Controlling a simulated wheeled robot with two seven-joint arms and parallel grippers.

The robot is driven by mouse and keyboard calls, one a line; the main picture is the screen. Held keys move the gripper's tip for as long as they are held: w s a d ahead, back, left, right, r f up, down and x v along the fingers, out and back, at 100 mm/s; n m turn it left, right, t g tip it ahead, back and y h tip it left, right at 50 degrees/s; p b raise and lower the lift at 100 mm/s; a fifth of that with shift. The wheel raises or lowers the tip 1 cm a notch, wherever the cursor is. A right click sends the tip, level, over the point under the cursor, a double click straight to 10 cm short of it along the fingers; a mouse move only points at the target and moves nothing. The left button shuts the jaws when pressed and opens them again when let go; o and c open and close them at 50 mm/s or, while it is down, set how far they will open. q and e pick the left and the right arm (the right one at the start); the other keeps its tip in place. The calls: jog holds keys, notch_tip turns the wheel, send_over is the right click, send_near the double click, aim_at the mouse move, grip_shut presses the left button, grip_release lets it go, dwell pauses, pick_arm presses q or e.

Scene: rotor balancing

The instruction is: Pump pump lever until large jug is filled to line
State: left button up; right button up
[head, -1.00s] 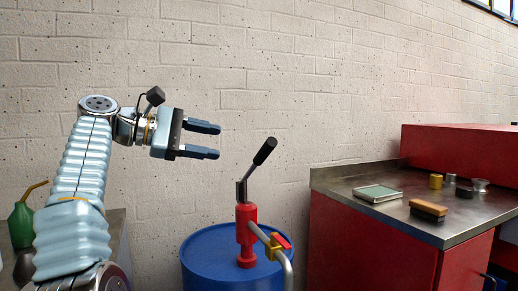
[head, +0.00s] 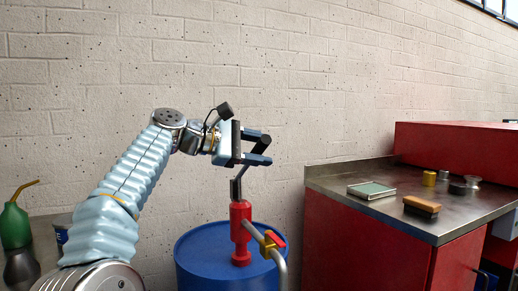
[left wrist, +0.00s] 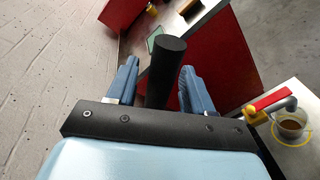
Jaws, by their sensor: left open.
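The red hand pump (head: 240,230) stands on top of a blue drum (head: 205,262). Its pump lever (head: 237,187) rises from the pump, and its upper part is hidden behind my left gripper (head: 266,149) in the head view. In the left wrist view, the lever's black grip (left wrist: 166,70) stands between the two spread blue fingers of my left gripper (left wrist: 159,78). Gaps show on both sides, so it is not clamped. A jug (left wrist: 291,127) with brown liquid sits below the spout in the left wrist view; its fill line cannot be made out. My right gripper is out of view.
A red bench with a metal top (head: 340,186) stands on the right, holding a green-topped tray (head: 371,190), a brush (head: 422,206) and small metal parts. A green oil can (head: 14,226) stands at the far left. A brick wall is behind.

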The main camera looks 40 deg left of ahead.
pick_arm(q)
grip_shut()
jog(key=shift+f, duration=0.1)
jog(key=f+b, duration=0.1)
jog(key=b, duration=0.1)
jog(key=d+f+m+b, duration=0.1)
jog(key=f+b, duration=0.1)
jog(key=s+d+f+m+b, duration=0.1)
jog(key=b, duration=0.1)
jog(key=shift+s+d+f+y+b, duration=0.1)
jog(key=shift+d+f+y+b, duration=0.05)
jog(key=shift+f+y+b, duration=0.2)
jog(key=shift+r, duration=0.1)
